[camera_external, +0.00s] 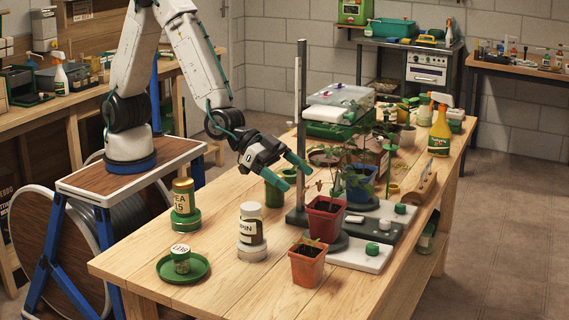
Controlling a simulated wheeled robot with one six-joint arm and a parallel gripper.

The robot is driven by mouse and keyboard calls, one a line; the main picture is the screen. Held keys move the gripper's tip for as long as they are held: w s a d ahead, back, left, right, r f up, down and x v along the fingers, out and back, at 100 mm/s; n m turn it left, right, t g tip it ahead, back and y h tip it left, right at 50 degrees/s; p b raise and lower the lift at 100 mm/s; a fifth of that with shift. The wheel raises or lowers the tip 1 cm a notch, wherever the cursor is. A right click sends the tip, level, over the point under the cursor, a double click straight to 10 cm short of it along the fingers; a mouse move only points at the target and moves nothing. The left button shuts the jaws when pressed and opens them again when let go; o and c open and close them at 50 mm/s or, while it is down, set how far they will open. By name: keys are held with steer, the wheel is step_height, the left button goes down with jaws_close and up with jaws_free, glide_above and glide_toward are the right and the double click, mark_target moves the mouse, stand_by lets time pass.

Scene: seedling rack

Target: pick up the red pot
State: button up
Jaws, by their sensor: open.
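The red pot (325,218) holds dark soil and a thin seedling. It appears to stand on a dark round base, right of the middle of the table. My gripper (295,176) is open and empty, with teal fingers pointing down and right. In the picture it is above and left of the red pot, apart from it. A second, orange-red terracotta pot (307,266) with a small sprout stands on the wood in front of the red pot. A blue pot (359,185) with a leafy plant stands behind it, partly overlapped by leaves.
A tall grey post (301,110) rises behind the red pot. A jar with a cream lid (251,224), a green saucer (183,269) and a yellow-topped can (183,196) stand to the left. White and grey blocks lie to the right.

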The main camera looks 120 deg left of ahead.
mark_target(326, 209)
steer(key=shift+t+y, duration=0.3)
steer(key=shift+t, duration=0.4)
steer(key=x, duration=0.3)
steer(key=f+x, duration=0.1)
steer(key=x, duration=0.3)
steer(key=d+f+x, duration=0.1)
steer(key=x, duration=0.3)
steer(key=shift+s, duration=0.3)
steer(key=shift+c, duration=0.3)
steer(key=shift+r, duration=0.1)
steer(key=c, duration=1.1)
steer(key=shift+c, duration=0.2)
